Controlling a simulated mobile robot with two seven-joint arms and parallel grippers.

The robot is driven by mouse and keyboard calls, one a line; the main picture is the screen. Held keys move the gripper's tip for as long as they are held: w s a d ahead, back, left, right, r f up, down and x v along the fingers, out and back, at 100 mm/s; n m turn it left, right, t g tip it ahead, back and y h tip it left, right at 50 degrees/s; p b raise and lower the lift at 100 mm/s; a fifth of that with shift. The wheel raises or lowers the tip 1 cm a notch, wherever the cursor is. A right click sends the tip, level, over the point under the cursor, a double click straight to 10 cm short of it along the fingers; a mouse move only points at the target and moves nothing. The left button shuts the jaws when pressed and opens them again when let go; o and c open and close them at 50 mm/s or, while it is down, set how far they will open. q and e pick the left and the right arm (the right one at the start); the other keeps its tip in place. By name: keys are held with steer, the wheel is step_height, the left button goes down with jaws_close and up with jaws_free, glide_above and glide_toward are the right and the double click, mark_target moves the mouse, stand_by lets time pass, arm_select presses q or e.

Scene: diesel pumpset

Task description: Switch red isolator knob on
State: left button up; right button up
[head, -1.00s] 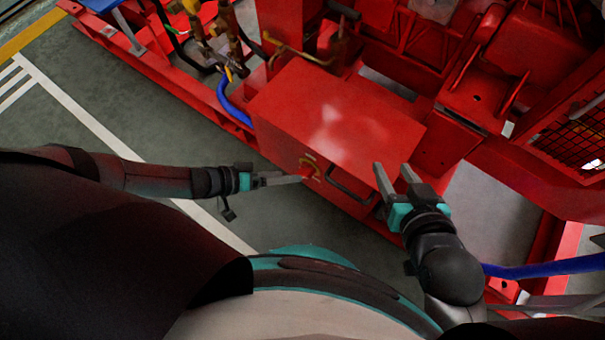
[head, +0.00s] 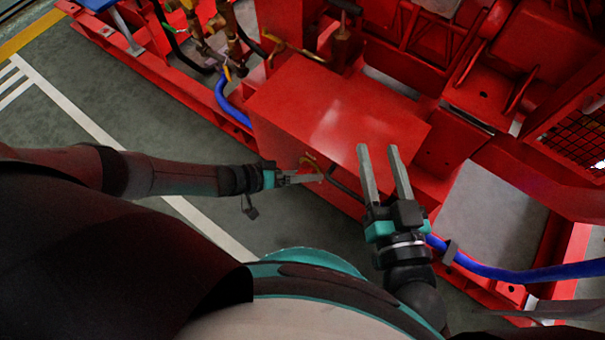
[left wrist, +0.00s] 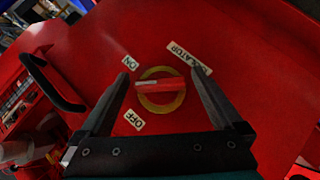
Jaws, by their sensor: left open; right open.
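The red isolator knob (left wrist: 160,87) is a bar inside a yellow ring on a red panel. In the left wrist view the bar lies nearly level, between the ON label (left wrist: 130,63) at upper left and the OFF label (left wrist: 133,121) at lower left. My left gripper (left wrist: 161,77) is open, with one finger on each side of the ring; I cannot tell whether they touch the panel. In the head view my left gripper (head: 320,178) is at the box front and partly hides the knob. My right gripper (head: 377,148) is open and empty, seen over the box's front edge.
The red box (head: 335,105) has a dark handle (head: 346,186) right of the knob, also in the left wrist view (left wrist: 52,82). Blue hoses (head: 520,272) run at the right. Pipes and red frame parts crowd behind the box. Floor (head: 130,90) at left is clear.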

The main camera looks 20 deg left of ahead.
arm_select(q)
steer(key=shift+w+d, duration=0.1)
stand_by(0.3)
steer(key=c, duration=1.3)
